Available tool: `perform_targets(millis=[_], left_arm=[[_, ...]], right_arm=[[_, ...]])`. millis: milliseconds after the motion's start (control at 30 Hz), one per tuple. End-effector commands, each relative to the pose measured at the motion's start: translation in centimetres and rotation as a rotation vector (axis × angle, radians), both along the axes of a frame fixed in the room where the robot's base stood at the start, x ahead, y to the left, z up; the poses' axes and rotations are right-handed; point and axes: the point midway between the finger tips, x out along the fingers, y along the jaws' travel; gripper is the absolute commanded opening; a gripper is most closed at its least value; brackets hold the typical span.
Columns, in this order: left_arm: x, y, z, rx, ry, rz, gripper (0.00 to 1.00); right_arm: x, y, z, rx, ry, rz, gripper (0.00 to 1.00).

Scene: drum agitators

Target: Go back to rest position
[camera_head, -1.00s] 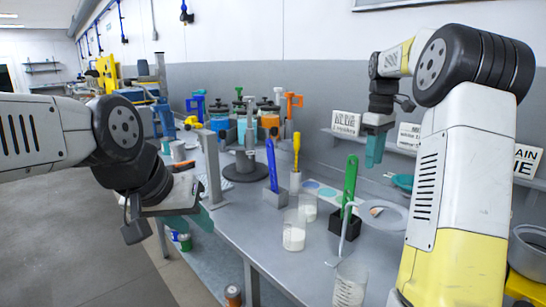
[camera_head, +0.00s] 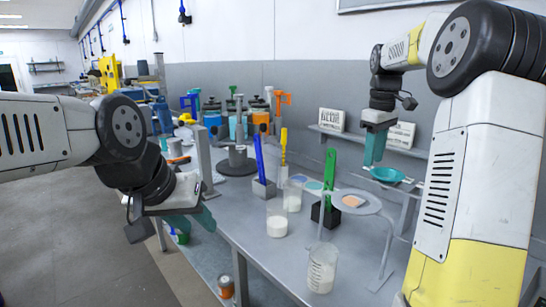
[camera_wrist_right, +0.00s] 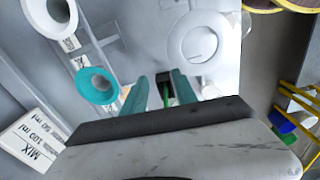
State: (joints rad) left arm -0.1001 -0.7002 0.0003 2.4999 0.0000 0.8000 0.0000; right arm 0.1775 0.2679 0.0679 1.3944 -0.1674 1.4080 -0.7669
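My left gripper (camera_head: 195,220) is at the left, off the table's front edge above the floor. Its teal fingers look apart, with nothing seen between them. My right gripper (camera_head: 374,147) points down over the back of the table, above a teal bowl (camera_head: 388,175). In the right wrist view the right gripper (camera_wrist_right: 160,92) shows two teal fingers apart, with no object held. The teal bowl (camera_wrist_right: 97,86) is to their left there. Both arms are bent, with the right forearm crossing the right side of the head view.
The grey table (camera_head: 262,232) carries glass beakers (camera_head: 277,222), a green-handled tool in a black block (camera_head: 326,214), a blue tool (camera_head: 259,160), a yellow tool (camera_head: 284,150) and a round stand (camera_head: 358,202). Drums with agitators (camera_head: 236,125) stand at the back. Floor at the left is clear.

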Motion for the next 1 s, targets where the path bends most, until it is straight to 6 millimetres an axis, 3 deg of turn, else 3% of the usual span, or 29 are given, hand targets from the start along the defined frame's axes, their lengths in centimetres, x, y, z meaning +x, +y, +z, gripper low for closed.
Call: perform_targets(millis=[367, 533, 800, 1000], left_arm=[[0.0, 0.0, 0.0, 0.0, 0.0, 0.0, 0.36], [0.0, 0.0, 0.0, 0.0, 0.0, 0.0, 0.36], [0.0, 0.0, 0.0, 0.0, 0.0, 0.0, 0.36], [0.0, 0.0, 0.0, 0.0, 0.0, 0.0, 0.36]], right_arm=[[-6.0, 4.2, 2.2, 0.038, -0.123, -0.131, 0.34], [-11.6, 7.2, 2.4, 0.1, -0.223, -0.251, 0.34], [-21.2, 11.5, -0.9, 0.268, -0.363, -0.475, 0.34], [-24.7, 13.0, -3.4, 0.354, -0.404, -0.57, 0.34]])
